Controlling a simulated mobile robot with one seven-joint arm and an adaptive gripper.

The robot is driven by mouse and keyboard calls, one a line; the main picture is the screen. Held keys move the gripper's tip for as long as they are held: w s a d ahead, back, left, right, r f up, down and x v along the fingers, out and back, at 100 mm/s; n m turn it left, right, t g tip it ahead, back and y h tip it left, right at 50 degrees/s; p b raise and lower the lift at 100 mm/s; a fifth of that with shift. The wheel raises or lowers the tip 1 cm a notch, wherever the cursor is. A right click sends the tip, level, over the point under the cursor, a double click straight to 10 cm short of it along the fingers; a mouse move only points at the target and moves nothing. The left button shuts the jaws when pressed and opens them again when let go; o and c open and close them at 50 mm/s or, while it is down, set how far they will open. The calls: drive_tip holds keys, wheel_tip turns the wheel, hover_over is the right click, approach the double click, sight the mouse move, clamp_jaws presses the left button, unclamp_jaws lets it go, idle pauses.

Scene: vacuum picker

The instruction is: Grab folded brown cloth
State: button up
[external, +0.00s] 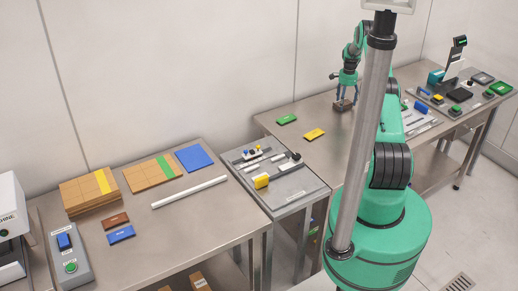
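My gripper (347,97) points down over the far steel table, with its fingers apart. A small dark brown folded-looking item (343,105) lies on the table right at the fingertips and may be the folded brown cloth. I cannot tell whether the fingers touch or grip it. A flat reddish-brown piece (116,221) lies on the near left table, far from my gripper.
A green block (287,119) and a yellow block (314,134) lie left of my gripper. Fixtures and a black tray (460,96) fill the table's right part. The near table holds cardboard stacks (88,193) and a white bar (189,192).

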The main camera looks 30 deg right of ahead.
drive_tip(key=shift+r, duration=0.1)
idle(0.4)
drive_tip(key=shift+r, duration=1.75)
drive_tip(key=s+a, duration=0.3)
drive_tip(key=s, duration=0.1)
drive_tip(key=s+a+r, duration=0.1)
drive_tip(key=s+a, duration=0.2)
drive_tip(key=s, duration=0.1)
drive_tip(key=s+a, duration=0.3)
drive_tip(key=s, duration=0.2)
drive_tip(key=shift+a+r, duration=0.15)
drive_tip(key=shift+a, duration=0.05)
